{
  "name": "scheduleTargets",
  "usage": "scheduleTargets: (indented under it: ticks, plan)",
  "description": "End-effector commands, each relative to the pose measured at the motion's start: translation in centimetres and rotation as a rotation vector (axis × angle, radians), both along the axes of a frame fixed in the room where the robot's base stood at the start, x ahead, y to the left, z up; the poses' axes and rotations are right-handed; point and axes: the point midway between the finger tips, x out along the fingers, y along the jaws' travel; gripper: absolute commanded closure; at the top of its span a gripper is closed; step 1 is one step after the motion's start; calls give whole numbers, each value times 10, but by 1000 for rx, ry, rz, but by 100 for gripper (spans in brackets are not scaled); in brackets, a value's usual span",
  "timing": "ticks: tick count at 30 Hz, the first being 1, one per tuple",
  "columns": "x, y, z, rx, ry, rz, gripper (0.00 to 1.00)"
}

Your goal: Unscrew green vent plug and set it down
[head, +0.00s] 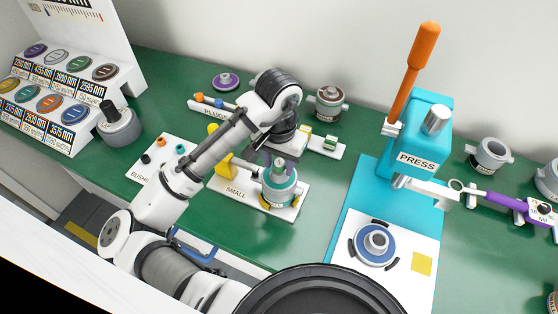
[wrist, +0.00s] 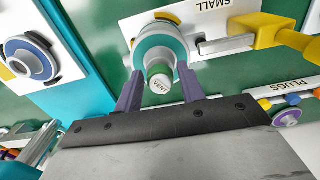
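The housing (head: 279,187) stands in the white SMALL fixture (head: 234,191) in the head view. My gripper (wrist: 160,72) has its purple fingers apart, one on each side of the plug, with visible gaps between them and the plug. In the head view my gripper (head: 275,158) is over the housing and hides the plug.
A white PLUGS tray (head: 318,146) lies behind the fixture, partly hidden by my arm. A yellow clamp handle (head: 222,163) stands left of the housing. The blue press (head: 425,150) with an orange lever is to the right. Green bench is clear in front of the fixture.

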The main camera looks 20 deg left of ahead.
Motion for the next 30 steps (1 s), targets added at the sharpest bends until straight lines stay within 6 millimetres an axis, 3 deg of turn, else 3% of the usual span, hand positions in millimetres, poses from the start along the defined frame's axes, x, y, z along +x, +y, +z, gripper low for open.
scheduleTargets:
  ticks: [23, 30]
  plan:
    - [0, 1, 0, 0, 0, -238, 61]
    - [0, 1, 0, 0, 0, -237, 85]
